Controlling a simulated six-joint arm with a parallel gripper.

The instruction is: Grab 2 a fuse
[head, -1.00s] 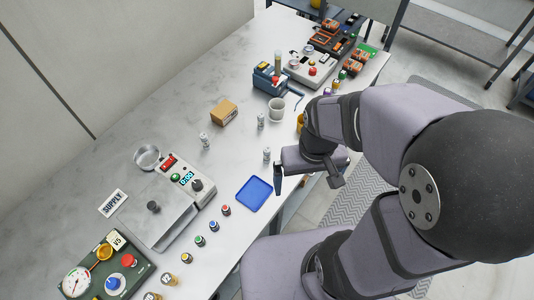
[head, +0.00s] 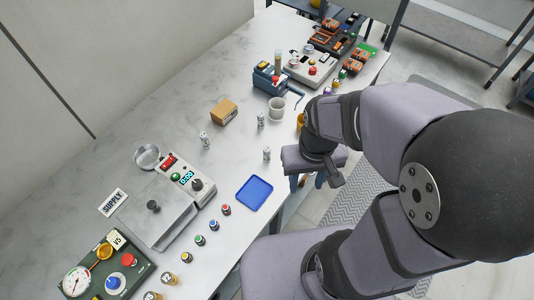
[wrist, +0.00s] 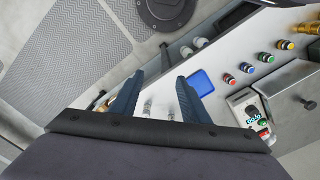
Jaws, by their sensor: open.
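Several small items stand on the bench. Three slim silver-white cylinders that look like fuses stand upright: a near one (head: 267,154), a middle one (head: 261,121) and a left one (head: 204,140). My gripper (head: 307,182) is open and empty at the bench's front edge, right of the near fuse and apart from it. In the wrist view, its two blue fingers (wrist: 160,78) are spread wide. Pale cylinders (wrist: 147,107) show beyond and between the fingers there, partly cut off by the gripper body.
A blue tray (head: 255,194) lies near the front edge. Coloured small cylinders (head: 213,225) line the front left, beside a scale-like device (head: 155,207). Bare bench lies around the fuses.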

